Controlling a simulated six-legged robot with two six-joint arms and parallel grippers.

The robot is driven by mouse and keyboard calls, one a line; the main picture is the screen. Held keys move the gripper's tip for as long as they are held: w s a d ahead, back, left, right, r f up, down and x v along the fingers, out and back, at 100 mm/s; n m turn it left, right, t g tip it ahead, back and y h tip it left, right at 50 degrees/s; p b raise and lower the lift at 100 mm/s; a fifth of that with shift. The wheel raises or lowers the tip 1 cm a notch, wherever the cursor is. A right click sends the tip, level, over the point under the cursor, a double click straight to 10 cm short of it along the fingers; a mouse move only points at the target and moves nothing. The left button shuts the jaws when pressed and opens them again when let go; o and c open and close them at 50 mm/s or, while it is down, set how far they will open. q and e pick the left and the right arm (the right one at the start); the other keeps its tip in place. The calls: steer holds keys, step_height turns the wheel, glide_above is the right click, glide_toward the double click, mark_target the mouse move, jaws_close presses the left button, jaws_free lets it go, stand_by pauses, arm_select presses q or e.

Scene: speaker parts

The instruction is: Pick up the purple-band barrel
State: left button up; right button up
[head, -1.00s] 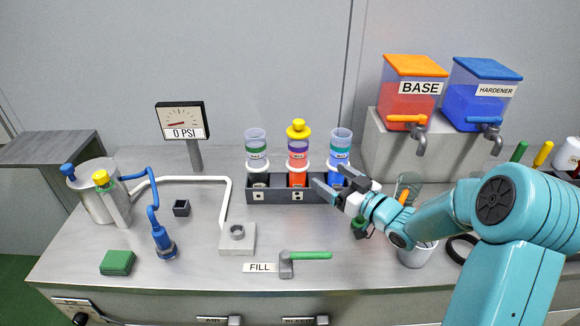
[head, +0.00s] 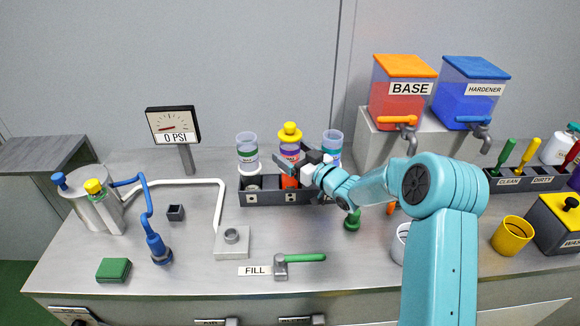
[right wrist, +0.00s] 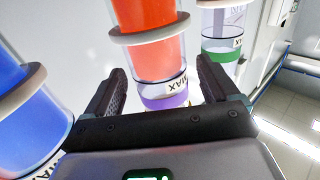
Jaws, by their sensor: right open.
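The purple-band barrel (head: 289,150) stands upright in the dark rack (head: 262,197), with red fluid inside and a yellow cap on top. The gripper hides part of the barrel in the head view. My left gripper is not in view.
A green-band barrel (head: 247,150) stands to the left in the rack and a blue-band barrel (head: 332,143) to the right, both close to the gripper. The BASE dispenser (head: 400,95) and HARDENER dispenser (head: 470,95) stand at the back right. A gauge (head: 173,126) is at the left.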

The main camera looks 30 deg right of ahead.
steer(key=w, duration=0.3)
steer(key=shift+a+r, duration=0.1)
steer(key=shift+a, duration=0.15)
steer(key=c, duration=1.4)
jaws_close()
steer(key=shift+r, duration=0.1)
